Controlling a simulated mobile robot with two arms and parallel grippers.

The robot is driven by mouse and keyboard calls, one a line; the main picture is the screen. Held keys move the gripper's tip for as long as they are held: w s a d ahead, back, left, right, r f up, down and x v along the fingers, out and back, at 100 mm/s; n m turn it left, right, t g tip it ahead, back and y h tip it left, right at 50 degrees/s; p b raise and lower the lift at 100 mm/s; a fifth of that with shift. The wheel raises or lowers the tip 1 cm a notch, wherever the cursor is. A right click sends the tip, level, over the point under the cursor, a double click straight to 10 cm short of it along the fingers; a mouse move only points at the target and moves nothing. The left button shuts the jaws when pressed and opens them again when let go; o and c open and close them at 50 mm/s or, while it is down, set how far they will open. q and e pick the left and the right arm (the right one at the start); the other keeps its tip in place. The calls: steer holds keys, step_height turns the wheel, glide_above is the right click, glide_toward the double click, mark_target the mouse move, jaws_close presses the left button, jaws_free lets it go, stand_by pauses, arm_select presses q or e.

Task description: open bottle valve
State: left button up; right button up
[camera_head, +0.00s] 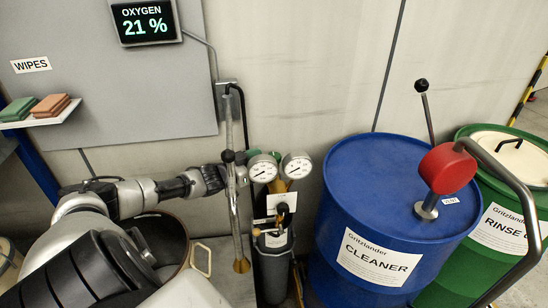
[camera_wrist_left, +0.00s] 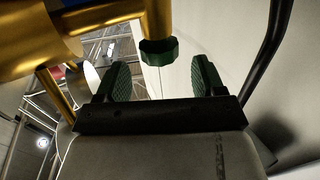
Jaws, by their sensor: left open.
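The gas bottle (camera_head: 273,272) is a dark cylinder standing left of the blue drum, with a tag on its front. Two round gauges (camera_head: 263,169) sit on its brass regulator. In the left wrist view the valve shows as a dark green ribbed knob (camera_wrist_left: 159,52) on a brass body (camera_wrist_left: 103,18). My left gripper (camera_wrist_left: 160,70) is open, its two green-padded fingers either side of and a little short of the knob, apart from it. In the head view its wrist (camera_head: 205,181) reaches in from the left, behind a vertical metal lance. My right gripper is not in view.
The metal lance (camera_head: 231,205) hangs upright just left of the gauges. A blue cleaner drum (camera_head: 350,235) carries a pump with a red head (camera_head: 447,168). A green rinse drum (camera_head: 510,205) stands behind it. An oxygen display (camera_head: 145,22) reads 21 %.

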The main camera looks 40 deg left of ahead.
mark_target(274, 156)
arm_select(q)
steer(key=shift+x, duration=2.3)
steer(key=c, duration=0.9)
steer(key=shift+o, duration=0.2)
steer(key=shift+f+m+h+b, duration=0.15)
steer(key=shift+m+h+b, duration=0.2)
steer(key=shift+b, duration=0.4)
steer(key=m+g+h+b, duration=0.3)
steer(key=h+b, duration=0.1)
steer(key=b, duration=0.1)
steer(key=m+g+h+b, duration=0.2)
steer(key=m+h+b, duration=0.1)
steer(key=h+b, duration=0.1)
steer(key=shift+f+g+b, duration=0.2)
steer(key=shift+g+b, duration=0.2)
steer(key=shift+b, duration=0.25)
steer(key=m+g+h+b, duration=0.2)
steer(key=g+b, duration=0.1)
steer(key=shift+r+m, duration=0.25)
steer(key=shift+r, duration=0.05)
steer(key=shift+b, duration=0.45)
